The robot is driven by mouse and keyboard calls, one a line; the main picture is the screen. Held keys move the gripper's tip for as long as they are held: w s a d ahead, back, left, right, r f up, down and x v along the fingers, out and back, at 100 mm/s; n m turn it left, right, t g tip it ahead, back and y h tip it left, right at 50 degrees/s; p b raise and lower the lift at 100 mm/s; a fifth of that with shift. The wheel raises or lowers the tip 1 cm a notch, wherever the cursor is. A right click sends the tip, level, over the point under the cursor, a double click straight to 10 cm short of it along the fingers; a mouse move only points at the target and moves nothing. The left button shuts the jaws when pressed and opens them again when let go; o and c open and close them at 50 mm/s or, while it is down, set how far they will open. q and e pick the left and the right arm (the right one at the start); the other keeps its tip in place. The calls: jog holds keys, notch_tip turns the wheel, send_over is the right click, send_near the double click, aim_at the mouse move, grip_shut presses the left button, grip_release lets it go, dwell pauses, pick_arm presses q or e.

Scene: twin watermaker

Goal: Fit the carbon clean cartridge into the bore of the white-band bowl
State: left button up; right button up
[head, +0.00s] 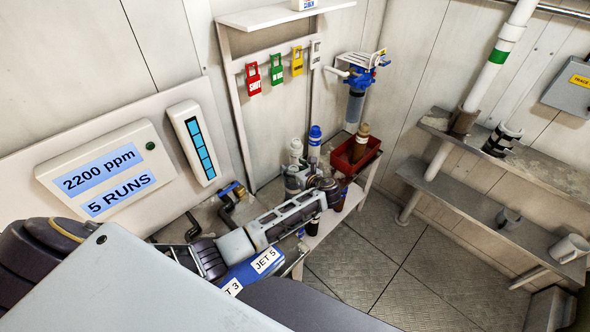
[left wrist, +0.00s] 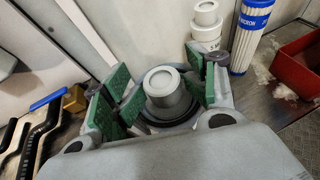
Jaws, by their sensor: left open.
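My left gripper (head: 308,184) reaches over the narrow bench at the back. In the left wrist view its green-padded fingers (left wrist: 166,90) are open on both sides of a grey cylinder with a pale round cap (left wrist: 165,82), probably the carbon cartridge. I see a gap between the pads and the cylinder. A dark ring (left wrist: 150,123) surrounds its lower part, perhaps the rim of the bowl. The gripper hides the rest, so I cannot tell how deep it sits or see a white band. My right gripper is not in view.
A white cylinder (head: 296,150) and a blue-capped pleated cartridge (head: 315,140) stand just behind the gripper. A red bin (head: 357,157) is to the right. A blue-headed filter housing (head: 358,85) hangs above. The floor (head: 400,265) is clear.

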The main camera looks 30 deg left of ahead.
pick_arm(q)
notch_tip(320, 180, up, 12)
jog(key=p, duration=0.3)
jog(key=shift+p, duration=0.3)
dwell(0.5)
jog(key=shift+s+d+f, duration=0.1)
jog(key=shift+d+f, duration=0.05)
jog(key=shift+f, duration=0.05)
dwell(0.9)
